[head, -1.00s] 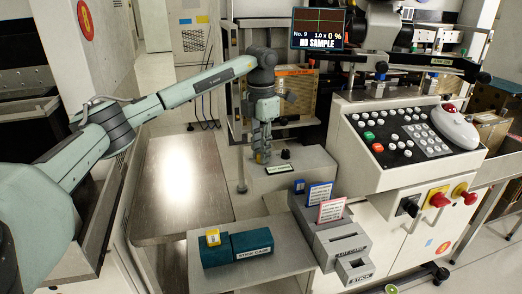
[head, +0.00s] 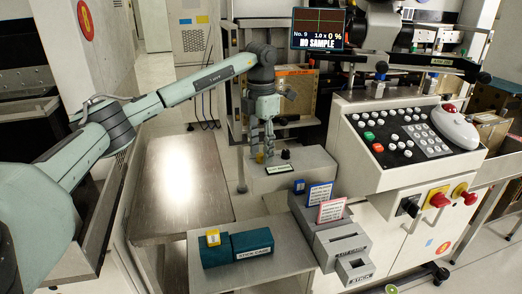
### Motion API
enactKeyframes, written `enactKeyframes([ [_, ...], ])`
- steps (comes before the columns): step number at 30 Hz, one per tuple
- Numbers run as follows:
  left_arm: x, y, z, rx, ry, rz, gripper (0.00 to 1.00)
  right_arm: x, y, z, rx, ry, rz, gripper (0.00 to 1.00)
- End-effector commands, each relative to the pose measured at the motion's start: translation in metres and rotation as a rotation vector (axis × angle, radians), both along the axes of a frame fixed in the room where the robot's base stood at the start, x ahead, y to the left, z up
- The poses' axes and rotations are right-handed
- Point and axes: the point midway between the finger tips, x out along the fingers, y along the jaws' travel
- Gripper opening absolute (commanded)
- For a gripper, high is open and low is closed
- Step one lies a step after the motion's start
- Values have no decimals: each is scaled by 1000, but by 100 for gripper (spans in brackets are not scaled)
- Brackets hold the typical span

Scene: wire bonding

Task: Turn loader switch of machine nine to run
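My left gripper (head: 262,149) points down just above the yellowish knob. Its fingers look apart, with nothing seen between them. The knob's exact setting is too small to read. A screen (head: 318,29) reads "No. 9" and "NO SAMPLE". My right gripper is not in view.
The console (head: 384,178) with buttons and a red knob (head: 440,200) stands at right. Grey card holders (head: 341,241) and a teal box (head: 237,249) with a yellow item (head: 213,237) are in front. A bare metal table (head: 180,190) lies left.

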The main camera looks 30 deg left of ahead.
Motion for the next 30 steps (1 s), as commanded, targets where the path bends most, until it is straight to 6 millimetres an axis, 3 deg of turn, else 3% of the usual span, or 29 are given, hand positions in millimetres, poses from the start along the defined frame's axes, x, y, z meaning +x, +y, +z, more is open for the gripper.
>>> enactKeyframes([
  [15,1,0,99,0,-3,0,40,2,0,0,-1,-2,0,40],
  [21,0,0,113,0,-1,0,40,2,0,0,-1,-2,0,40],
  [30,0,0,114,-1,0,0,40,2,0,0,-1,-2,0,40],
])
